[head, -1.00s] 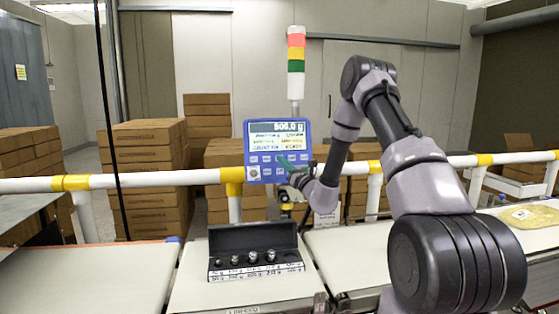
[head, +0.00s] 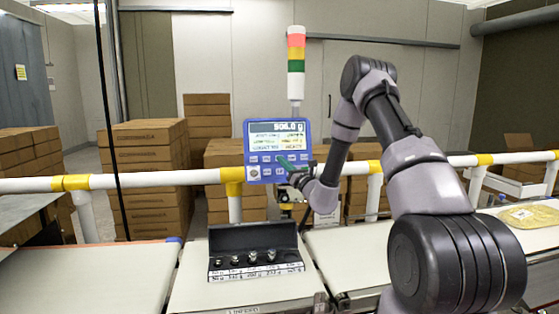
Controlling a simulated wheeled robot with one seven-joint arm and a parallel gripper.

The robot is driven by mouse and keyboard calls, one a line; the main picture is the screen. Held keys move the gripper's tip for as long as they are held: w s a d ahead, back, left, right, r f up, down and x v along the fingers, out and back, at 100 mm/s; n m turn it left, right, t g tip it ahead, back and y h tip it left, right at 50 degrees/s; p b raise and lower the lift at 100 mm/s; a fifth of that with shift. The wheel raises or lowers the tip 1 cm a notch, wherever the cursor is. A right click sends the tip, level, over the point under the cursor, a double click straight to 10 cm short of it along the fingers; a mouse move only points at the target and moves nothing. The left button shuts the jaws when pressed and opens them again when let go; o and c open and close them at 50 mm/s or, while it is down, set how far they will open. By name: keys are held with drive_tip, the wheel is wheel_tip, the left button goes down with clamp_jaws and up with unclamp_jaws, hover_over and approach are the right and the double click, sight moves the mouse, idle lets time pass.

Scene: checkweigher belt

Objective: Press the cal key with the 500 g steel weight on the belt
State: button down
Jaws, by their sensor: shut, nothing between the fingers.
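The blue control panel (head: 258,174) stands on the rail behind the belt. Its lit display (head: 278,128) shows a reading in grams that looks like 50-something, too small to read surely. My gripper (head: 282,162) is shut with its tips at the panel's lower right keys; I cannot tell whether it touches one, and it covers part of the key rows. The black weight case (head: 253,240) lies open on the weighing belt (head: 205,291), with several small steel weights (head: 253,257) in a row behind a labelled strip. I cannot tell which weight is the 500 g one.
A white rail with yellow joints (head: 140,180) runs behind the belts. A red, amber and green light tower (head: 296,62) rises behind the panel. Stacked cartons (head: 145,170) stand beyond. A yellowish packet (head: 528,215) lies on the right belt. The left belt (head: 90,280) is bare.

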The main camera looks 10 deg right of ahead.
drive_tip(key=shift+w+f, duration=0.1)
drive_tip(key=shift+w, duration=0.3)
drive_tip(key=shift+w+f, duration=0.1)
drive_tip(key=shift+w, duration=0.3)
idle(0.6)
drive_tip(key=shift+s, duration=0.15)
drive_tip(key=shift+s+r, duration=0.25)
drive_tip(key=shift+s, duration=0.45)
drive_tip(key=shift+s+r, duration=0.25)
drive_tip(key=shift+s, duration=0.55)
drive_tip(key=shift+s+r, duration=0.2)
drive_tip(key=shift+s, duration=0.6)
drive_tip(key=shift+s+r, duration=0.25)
drive_tip(key=shift+s, duration=0.55)
